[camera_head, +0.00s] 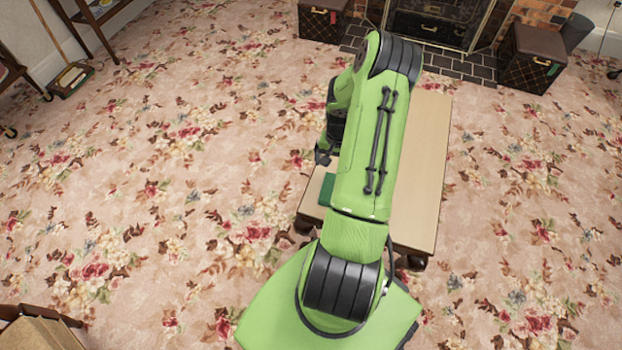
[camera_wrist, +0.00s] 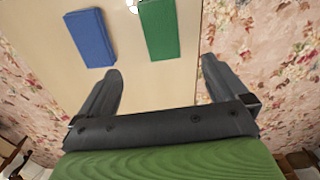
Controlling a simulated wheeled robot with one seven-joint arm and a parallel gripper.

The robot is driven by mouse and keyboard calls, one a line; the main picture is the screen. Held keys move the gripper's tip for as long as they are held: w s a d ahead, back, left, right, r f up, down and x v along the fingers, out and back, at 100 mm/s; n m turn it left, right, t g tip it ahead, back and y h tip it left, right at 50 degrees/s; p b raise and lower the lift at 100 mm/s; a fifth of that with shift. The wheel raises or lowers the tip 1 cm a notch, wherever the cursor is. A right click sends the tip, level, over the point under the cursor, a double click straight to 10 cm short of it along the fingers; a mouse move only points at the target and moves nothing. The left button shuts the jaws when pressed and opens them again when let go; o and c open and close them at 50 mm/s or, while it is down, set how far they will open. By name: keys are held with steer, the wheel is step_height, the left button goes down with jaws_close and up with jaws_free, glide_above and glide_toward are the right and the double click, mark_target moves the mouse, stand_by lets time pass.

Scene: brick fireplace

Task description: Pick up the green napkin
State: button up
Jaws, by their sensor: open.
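The green napkin (camera_wrist: 158,28) is a flat folded rectangle on a pale wooden table, at the top centre of the wrist view. It also shows in the head view (camera_head: 327,188), partly hidden by my arm. A blue napkin (camera_wrist: 91,37) lies to its left in the wrist view, with a strip of bare table between them. My gripper (camera_wrist: 162,68) is open and empty, its fingers spread wide over the table. The green napkin is beyond the fingertips and roughly in line with the gap between them. My arm hides the blue napkin in the head view.
The low table (camera_head: 420,170) has a bare right side. A small whitish thing (camera_wrist: 134,5) is cut off at the wrist view's top edge. Dark boxes (camera_head: 532,58) (camera_head: 323,20) flank the fireplace (camera_head: 435,25). Open floral carpet (camera_head: 170,190) lies to the left.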

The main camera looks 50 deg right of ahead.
steer(key=b, duration=0.3)
glide_above(331, 187)
steer(key=f, duration=1)
steer(key=shift+s+f, duration=0.1)
steer(key=shift+s, duration=0.2)
steer(key=f+b, duration=0.1)
steer(key=f, duration=0.1)
steer(key=f+b, duration=0.1)
steer(key=f, duration=0.2)
steer(key=shift+w+f+b, duration=0.2)
steer(key=shift+f+b, duration=0.1)
steer(key=shift+b, duration=0.1)
steer(key=shift+r, duration=0.1)
steer(key=c, duration=1)
step_height(331, 187, up, 10)
steer(key=p, duration=0.4)
steer(key=shift+a, duration=0.1)
